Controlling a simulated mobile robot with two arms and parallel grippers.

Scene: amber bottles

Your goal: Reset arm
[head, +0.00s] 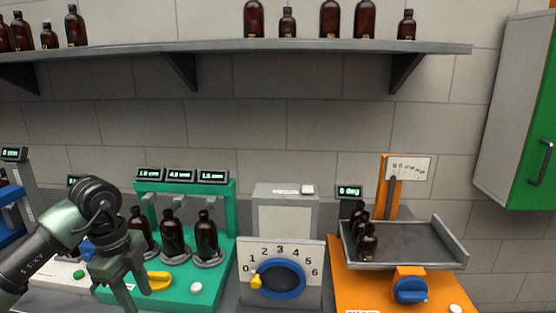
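My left gripper (122,284) hangs at the lower left, pointing down in front of the green station. Its fingers look spread apart with nothing seen between them. My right gripper is not in view. Amber bottles (172,234) stand in a row on the green station (222,270), just right of my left gripper. More amber bottles (367,242) sit at the left end of a grey tray (425,243) on the orange station (350,292).
A grey shelf (290,46) with several amber bottles runs above. A dial box (283,221) stands mid-bench, its yellow pointer near 0. A yellow handle (158,280) lies close to my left gripper. A green cabinet (538,140) hangs at right.

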